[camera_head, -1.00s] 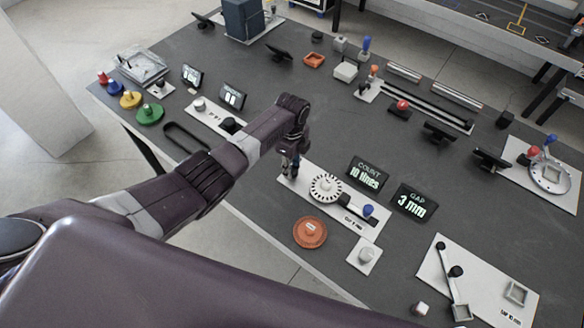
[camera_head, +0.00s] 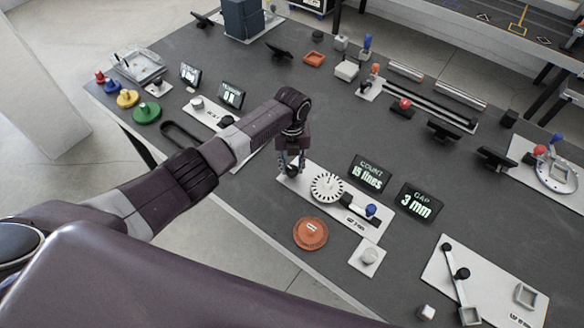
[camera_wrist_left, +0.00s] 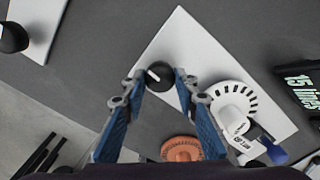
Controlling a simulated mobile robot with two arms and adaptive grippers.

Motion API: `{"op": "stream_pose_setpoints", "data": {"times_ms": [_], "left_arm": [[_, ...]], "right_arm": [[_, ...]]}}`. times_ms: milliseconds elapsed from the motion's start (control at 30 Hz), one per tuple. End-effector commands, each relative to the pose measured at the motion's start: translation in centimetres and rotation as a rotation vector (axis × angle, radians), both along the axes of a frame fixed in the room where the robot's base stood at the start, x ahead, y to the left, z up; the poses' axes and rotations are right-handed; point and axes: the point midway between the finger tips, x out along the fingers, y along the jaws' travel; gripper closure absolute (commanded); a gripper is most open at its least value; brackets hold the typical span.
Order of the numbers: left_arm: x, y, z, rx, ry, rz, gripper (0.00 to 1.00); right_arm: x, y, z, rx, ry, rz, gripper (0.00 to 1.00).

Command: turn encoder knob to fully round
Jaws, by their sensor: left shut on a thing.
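The encoder knob (camera_wrist_left: 160,76) is black with a white pointer line and sits at one end of a white panel (camera_wrist_left: 195,40). My left gripper (camera_wrist_left: 161,80) has its two blue fingers on either side of the knob and is shut on it. In the head view this gripper (camera_head: 291,164) points down at the left end of the panel and mostly hides the knob. A white slotted disc (camera_head: 327,188) is beside the knob on the same panel. The count display (camera_head: 368,175) reads 15 lines. My right gripper is not in view.
The gap display (camera_head: 417,202) reads 3 mm. A blue-topped lever (camera_head: 370,210) is at the panel's right end. Another white panel (camera_head: 470,290) lies at the lower right.

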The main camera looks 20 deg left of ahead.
Motion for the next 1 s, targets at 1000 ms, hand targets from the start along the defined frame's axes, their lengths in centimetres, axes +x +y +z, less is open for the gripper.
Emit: {"op": "stream_pose_setpoints", "data": {"times_ms": [1000], "left_arm": [[0.2,0.1,-0.6,0.004,-0.005,-0.759,0.96]], "right_arm": [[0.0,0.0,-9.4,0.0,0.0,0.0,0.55]]}}
